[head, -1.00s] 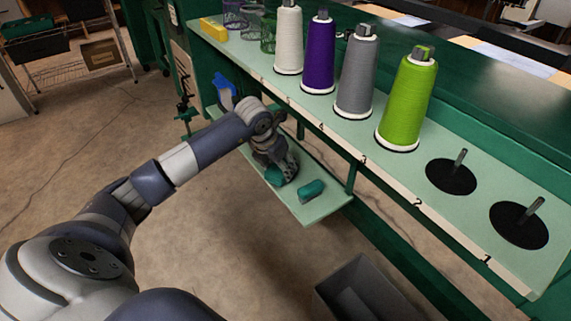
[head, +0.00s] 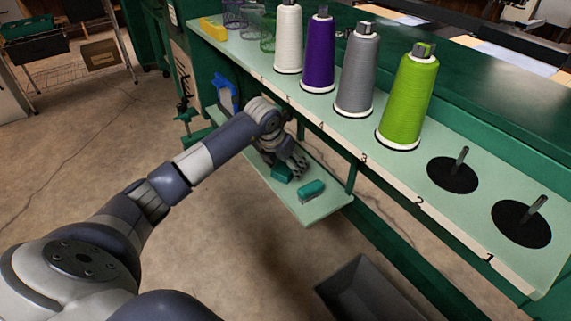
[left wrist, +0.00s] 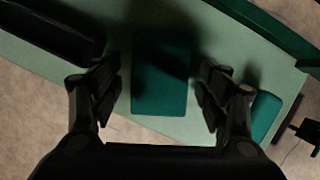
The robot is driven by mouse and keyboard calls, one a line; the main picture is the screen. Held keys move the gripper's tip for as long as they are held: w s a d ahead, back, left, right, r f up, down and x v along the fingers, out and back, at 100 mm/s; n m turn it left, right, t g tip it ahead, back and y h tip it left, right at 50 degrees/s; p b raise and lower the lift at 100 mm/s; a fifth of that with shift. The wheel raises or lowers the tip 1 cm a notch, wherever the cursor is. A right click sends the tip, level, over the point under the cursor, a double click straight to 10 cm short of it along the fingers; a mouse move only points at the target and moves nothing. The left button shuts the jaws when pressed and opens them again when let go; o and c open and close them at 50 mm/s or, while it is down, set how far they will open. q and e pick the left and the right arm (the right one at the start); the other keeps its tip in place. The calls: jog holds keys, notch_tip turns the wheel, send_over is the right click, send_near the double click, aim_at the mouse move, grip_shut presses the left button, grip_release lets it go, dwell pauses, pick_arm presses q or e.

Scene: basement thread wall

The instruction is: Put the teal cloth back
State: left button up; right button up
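A flat teal folded piece, which looks like the teal cloth (head: 282,174), lies on the low pale-green shelf (head: 320,209) under my left gripper (head: 287,163). In the left wrist view the cloth (left wrist: 160,96) lies between the two spread fingers of my left gripper (left wrist: 158,78). Gaps show on both sides, so the fingers are open and not closed on it. A second teal item (head: 312,190), with a paler lower edge, lies to the right on the same shelf. It also shows in the left wrist view (left wrist: 264,116), beyond the right finger. My right gripper is not in view.
The upper rail (head: 400,187) above the shelf carries white, purple, grey and lime (head: 408,100) thread cones and two empty spindles (head: 452,175). A blue item (head: 228,92) is at the shelf's far end. A grey bin (head: 360,292) stands on the floor.

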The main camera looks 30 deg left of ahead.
aim_at(280, 172)
pick_arm(q)
jog(key=shift+r, duration=0.25)
jog(key=p+v, duration=0.1)
jog(key=v, duration=0.6)
jog(key=shift+s, duration=0.15)
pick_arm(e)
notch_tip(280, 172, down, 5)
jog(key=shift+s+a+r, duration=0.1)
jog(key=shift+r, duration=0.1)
